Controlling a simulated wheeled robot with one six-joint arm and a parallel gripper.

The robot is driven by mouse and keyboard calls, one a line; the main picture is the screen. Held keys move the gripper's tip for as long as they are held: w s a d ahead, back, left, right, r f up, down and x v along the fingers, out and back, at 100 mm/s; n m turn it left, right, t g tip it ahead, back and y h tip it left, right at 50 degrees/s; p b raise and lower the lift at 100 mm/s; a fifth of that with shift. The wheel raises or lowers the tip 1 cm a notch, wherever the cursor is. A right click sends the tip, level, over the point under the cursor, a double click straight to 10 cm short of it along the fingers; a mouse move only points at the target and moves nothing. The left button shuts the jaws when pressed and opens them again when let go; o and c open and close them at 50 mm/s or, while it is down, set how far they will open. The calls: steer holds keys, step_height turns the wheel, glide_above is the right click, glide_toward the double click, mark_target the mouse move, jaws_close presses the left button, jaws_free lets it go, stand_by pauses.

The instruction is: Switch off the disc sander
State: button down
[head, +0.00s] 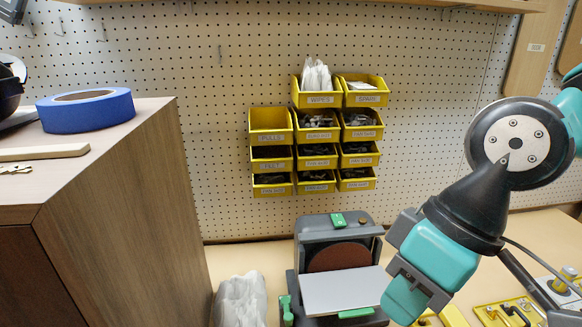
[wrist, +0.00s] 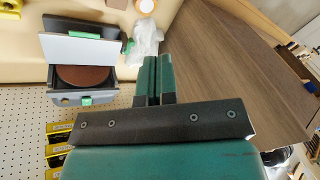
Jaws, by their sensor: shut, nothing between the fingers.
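The disc sander (head: 313,232) stands on the bench at the bottom middle of the head view. It has a dark grey housing, a reddish-brown disc (head: 338,257) and a light grey table (head: 345,290). A green switch (head: 338,219) is on top of the housing, beside a small round knob (head: 363,219). The sander also shows in the wrist view (wrist: 68,98), upside down at upper left, with its green switch (wrist: 87,101). My gripper (wrist: 153,60) is shut and empty, apart from the sander. In the head view my gripper (head: 403,303) is right of the sander's table.
A wooden cabinet (head: 130,210) with blue tape (head: 87,110) on it rises at left. A clear plastic bag (head: 240,300) lies left of the sander. Yellow bins (head: 270,125) hang on the pegboard behind. Yellow-based fixtures (head: 507,312) are at lower right.

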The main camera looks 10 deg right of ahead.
steer(key=w+d+r+n+h+p, duration=0.1)
steer(key=w+r+n, duration=0.2)
steer(key=w, duration=0.9)
steer(key=n+h+p, duration=0.2)
steer(key=n+h, duration=0.1)
steer(key=n, duration=0.5)
glide_above(337, 216)
step_height(337, 216, down, 3)
steer(key=shift+f, duration=0.1)
step_height(337, 216, down, 13)
steer(key=p, duration=0.5)
steer(key=shift+p, duration=0.4)
steer(key=shift+f, duration=0.55)
